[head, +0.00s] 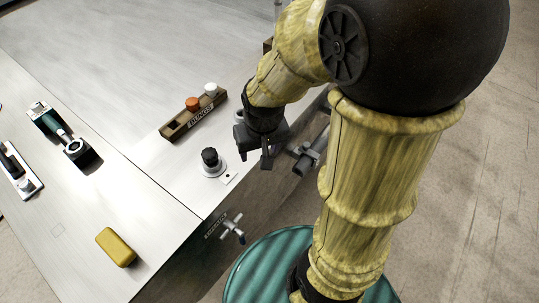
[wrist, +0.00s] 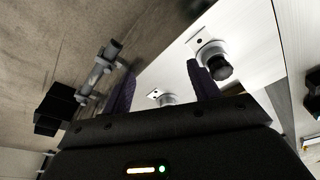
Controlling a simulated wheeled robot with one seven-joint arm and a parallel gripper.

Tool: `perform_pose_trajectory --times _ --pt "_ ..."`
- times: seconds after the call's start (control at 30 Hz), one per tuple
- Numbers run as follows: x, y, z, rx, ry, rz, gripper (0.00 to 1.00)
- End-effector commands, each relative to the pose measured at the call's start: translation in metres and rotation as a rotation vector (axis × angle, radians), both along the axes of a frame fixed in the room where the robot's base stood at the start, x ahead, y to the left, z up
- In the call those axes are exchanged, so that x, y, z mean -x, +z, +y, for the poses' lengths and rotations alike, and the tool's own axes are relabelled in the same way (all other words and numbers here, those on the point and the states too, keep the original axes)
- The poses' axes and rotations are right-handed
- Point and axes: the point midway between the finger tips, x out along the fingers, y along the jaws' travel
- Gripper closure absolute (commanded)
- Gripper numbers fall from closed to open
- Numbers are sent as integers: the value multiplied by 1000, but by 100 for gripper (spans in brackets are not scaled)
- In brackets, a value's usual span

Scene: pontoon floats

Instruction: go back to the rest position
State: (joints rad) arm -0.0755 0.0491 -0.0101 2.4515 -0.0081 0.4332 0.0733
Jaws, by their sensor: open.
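My gripper (head: 256,158) hangs at the near edge of the metal worktop in the head view, fingers pointing down. In the wrist view its two dark fingers (wrist: 160,70) stand apart with nothing gripped between them. A pale round fitting (wrist: 166,99) shows beyond the gap, partly hidden by the gripper body. My arm is bent and reaches out over the worktop edge. A black knob on a round metal base (head: 211,160) stands just left of the gripper, apart from it; the knob also shows beside the right finger in the wrist view (wrist: 218,67).
A wooden rack marked BUNGS (head: 177,131) holds an orange and a white stopper behind the knob. A yellow block (head: 116,247) and a green-black tool (head: 61,131) lie farther left. Valve handles (head: 233,228) project from the worktop's front. The back of the worktop is clear.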

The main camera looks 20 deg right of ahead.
Motion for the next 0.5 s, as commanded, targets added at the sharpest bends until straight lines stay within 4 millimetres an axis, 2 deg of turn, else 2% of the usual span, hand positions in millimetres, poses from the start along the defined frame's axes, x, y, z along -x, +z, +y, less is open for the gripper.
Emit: perform_pose_trajectory --times 0.03,0.13,0.43,0.5 --pt "13 -4 -10 3 -6 -8 40" --pt "26 -8 -19 9 -3 -22 40" --pt "28 -10 -20 10 1 -24 40" --pt "28 -16 -20 10 0 -24 40"
